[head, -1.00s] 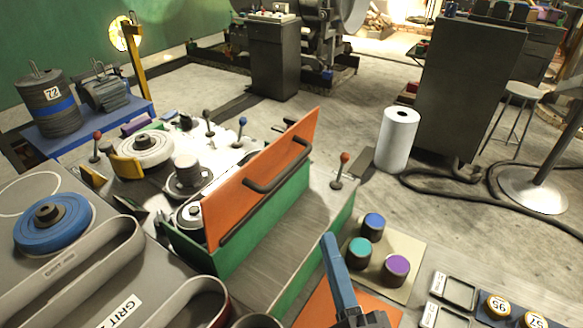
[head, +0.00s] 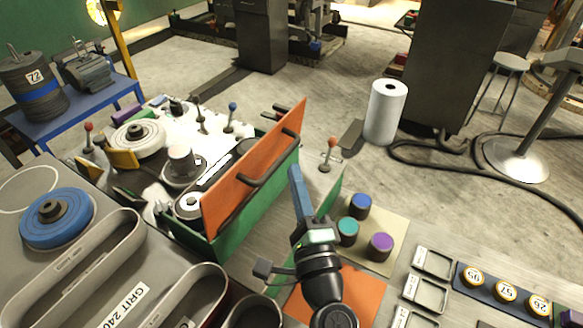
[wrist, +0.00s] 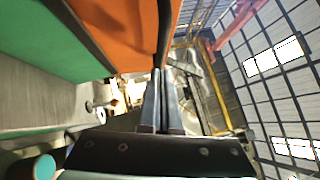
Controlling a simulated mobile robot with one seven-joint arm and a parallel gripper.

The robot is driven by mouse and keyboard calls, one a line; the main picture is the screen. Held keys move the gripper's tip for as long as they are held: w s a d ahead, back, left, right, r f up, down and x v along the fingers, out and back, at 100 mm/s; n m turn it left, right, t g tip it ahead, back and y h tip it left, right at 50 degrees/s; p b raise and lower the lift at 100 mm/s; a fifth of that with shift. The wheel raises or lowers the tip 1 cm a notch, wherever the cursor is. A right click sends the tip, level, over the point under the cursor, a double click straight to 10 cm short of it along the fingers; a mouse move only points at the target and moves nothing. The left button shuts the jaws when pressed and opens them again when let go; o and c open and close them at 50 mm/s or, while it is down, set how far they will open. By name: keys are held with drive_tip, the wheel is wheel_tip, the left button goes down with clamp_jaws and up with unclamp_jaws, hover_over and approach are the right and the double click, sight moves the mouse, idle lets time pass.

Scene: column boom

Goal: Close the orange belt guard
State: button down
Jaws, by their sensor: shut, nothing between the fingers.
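The orange belt guard (head: 240,180) is a flat panel with a dark bar handle (head: 268,165) on its near face. It stands raised, slightly tilted, along the green belt housing (head: 222,235), with the belt and pulleys showing behind it. My gripper (head: 296,172) is shut and empty, its blue-grey fingers pointing up and away just right of the guard's right end. In the wrist view, the fingers (wrist: 158,82) point close to the dark handle (wrist: 164,35), with the orange panel (wrist: 120,30) to the left. I cannot tell whether they touch.
A red-knobbed lever (head: 331,146) stands beyond the fingers. Blue, teal and purple knobs (head: 360,206) sit on a pad to the right. Sanding belts (head: 90,265) and a blue disc (head: 55,218) lie at the left. A white cylinder (head: 385,112) stands farther back.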

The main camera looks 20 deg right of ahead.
drive_tip(key=shift+w+a+r, duration=0.1)
drive_tip(key=shift+w+a, duration=0.2)
drive_tip(key=shift+w, duration=0.05)
drive_tip(key=shift+r, duration=0.1)
drive_tip(key=shift+w+r+p, duration=0.1)
drive_tip(key=shift+r+p, duration=0.2)
drive_tip(key=shift+p, duration=0.55)
drive_tip(key=shift+a+n, duration=0.15)
drive_tip(key=shift+n, duration=0.15)
